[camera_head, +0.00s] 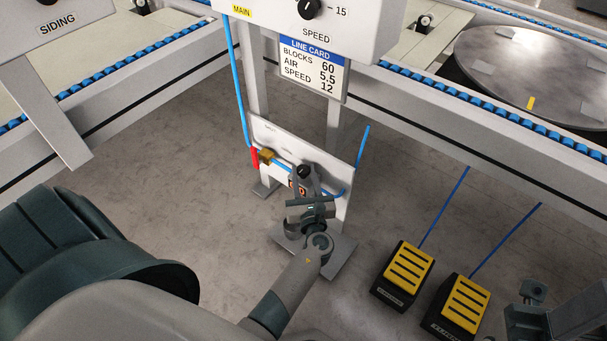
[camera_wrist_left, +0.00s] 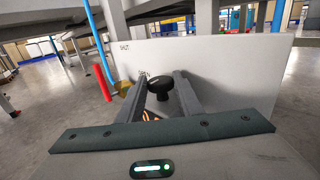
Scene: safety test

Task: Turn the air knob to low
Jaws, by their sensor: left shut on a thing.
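The black air knob (camera_head: 304,171) sits on the low white panel under the control box. In the left wrist view the knob (camera_wrist_left: 161,86) stands between the two fingers. My left gripper (camera_head: 306,186) reaches the panel from below and is shut on the knob. The fingers also show in the left wrist view (camera_wrist_left: 160,90). The dial behind the knob is mostly hidden by my gripper, so I cannot read its setting. My right gripper (camera_head: 533,310) is at the lower right edge of the head view, partly cut off; I cannot tell its jaws.
A red handle (camera_head: 254,158), a brass fitting (camera_head: 267,155) and blue hoses are left of the knob. A line card (camera_head: 314,68) reads air 5.5. The speed knob (camera_head: 310,8) is above. Two yellow pedals (camera_head: 408,271) (camera_head: 464,303) are on the floor at right.

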